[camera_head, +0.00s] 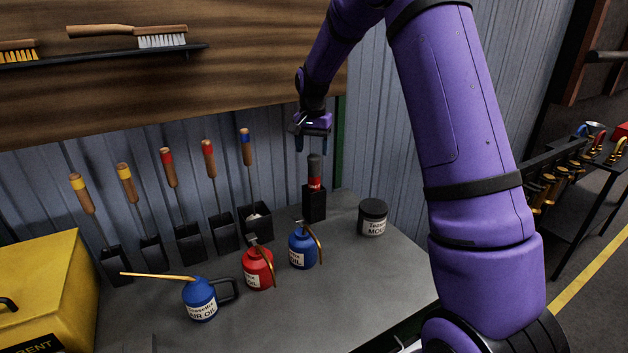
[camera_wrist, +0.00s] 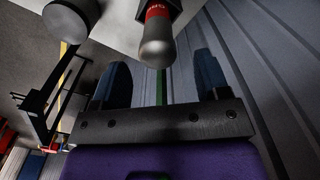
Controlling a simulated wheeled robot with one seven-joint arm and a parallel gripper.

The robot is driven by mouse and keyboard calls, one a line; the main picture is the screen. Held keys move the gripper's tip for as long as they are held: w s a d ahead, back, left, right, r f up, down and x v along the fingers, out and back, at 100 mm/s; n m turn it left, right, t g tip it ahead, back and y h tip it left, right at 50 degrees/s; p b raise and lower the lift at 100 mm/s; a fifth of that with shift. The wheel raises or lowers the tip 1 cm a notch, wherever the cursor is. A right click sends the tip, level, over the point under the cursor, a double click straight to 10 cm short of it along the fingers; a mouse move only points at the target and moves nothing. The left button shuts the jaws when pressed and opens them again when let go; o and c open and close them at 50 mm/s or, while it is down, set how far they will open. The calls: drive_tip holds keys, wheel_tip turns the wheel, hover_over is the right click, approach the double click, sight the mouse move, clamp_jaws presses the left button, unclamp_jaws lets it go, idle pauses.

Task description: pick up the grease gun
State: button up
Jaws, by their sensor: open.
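The grease gun (camera_head: 315,168) stands upright in a black holder (camera_head: 314,204) at the back of the grey bench, near the wall. It has a dark rounded top and a red labelled band; its lower part is hidden in the holder. My gripper (camera_head: 312,146) is open and empty just above it, fingers pointing down. In the wrist view, the rounded end of the grease gun (camera_wrist: 157,42) lies beyond and roughly between the two open fingers (camera_wrist: 163,78). I see no contact between them.
Blue (camera_head: 303,249) and red (camera_head: 258,268) oil cans and a long-spouted blue can (camera_head: 200,300) stand in front. Several wooden-handled tools in black holders line the wall at left. A yellow box (camera_head: 50,290) sits at far left.

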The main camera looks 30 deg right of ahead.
sight(314, 155)
drive_tip(key=shift+d+f, duration=0.2)
drive_tip(key=shift+f, duration=2.9)
drive_tip(key=c, duration=1)
drive_tip(key=shift+r, duration=0.1)
